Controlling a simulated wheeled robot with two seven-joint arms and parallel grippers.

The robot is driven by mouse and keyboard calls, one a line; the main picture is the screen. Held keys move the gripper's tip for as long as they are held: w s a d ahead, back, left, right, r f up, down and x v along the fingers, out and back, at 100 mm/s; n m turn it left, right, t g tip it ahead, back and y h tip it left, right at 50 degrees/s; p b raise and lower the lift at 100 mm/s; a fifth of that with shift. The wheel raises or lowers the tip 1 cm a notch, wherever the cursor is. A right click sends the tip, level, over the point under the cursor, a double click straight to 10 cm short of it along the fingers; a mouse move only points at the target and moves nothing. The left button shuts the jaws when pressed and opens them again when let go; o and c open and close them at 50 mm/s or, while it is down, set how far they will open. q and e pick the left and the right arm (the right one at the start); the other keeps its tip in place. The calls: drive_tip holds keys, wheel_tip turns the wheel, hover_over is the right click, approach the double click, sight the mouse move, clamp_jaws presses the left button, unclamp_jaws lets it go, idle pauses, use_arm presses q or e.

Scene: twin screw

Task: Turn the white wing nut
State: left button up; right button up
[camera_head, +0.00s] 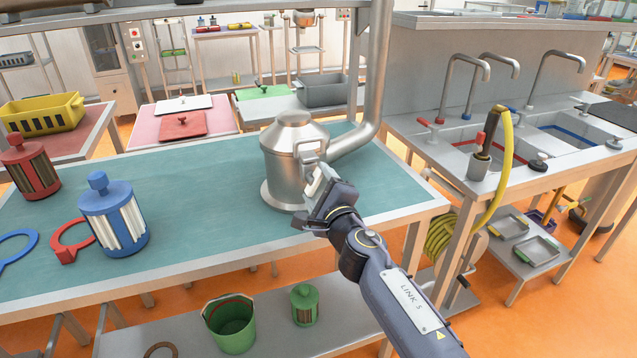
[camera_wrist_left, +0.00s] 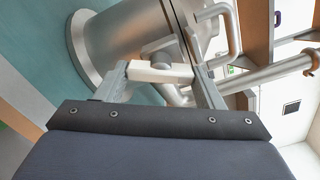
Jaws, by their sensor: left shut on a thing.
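The white wing nut (camera_wrist_left: 158,73) shows in the left wrist view as a pale bar across a grey metal fitting on the side of the steel vessel. My left gripper (camera_wrist_left: 164,78) is shut on it, with one finger at each end of the bar. In the head view the steel vessel (camera_head: 291,140) stands on the teal table, and my left gripper (camera_head: 316,187) reaches its near right side. There the gripper mostly hides the wing nut. My right gripper is in neither view.
On the teal table (camera_head: 210,190), a blue filter (camera_head: 113,215), a red filter (camera_head: 32,166) and two ring wrenches lie left. A thick pipe (camera_head: 375,85) rises behind the vessel. A sink bench (camera_head: 460,150) stands right. The table's middle is clear.

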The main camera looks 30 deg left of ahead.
use_arm(q)
drive_tip(key=shift+f+m+p, duration=0.1)
drive_tip(key=shift+m+p, duration=0.45)
drive_tip(key=shift+m, duration=1.65)
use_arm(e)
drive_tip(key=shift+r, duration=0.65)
use_arm(q)
drive_tip(key=o, duration=1)
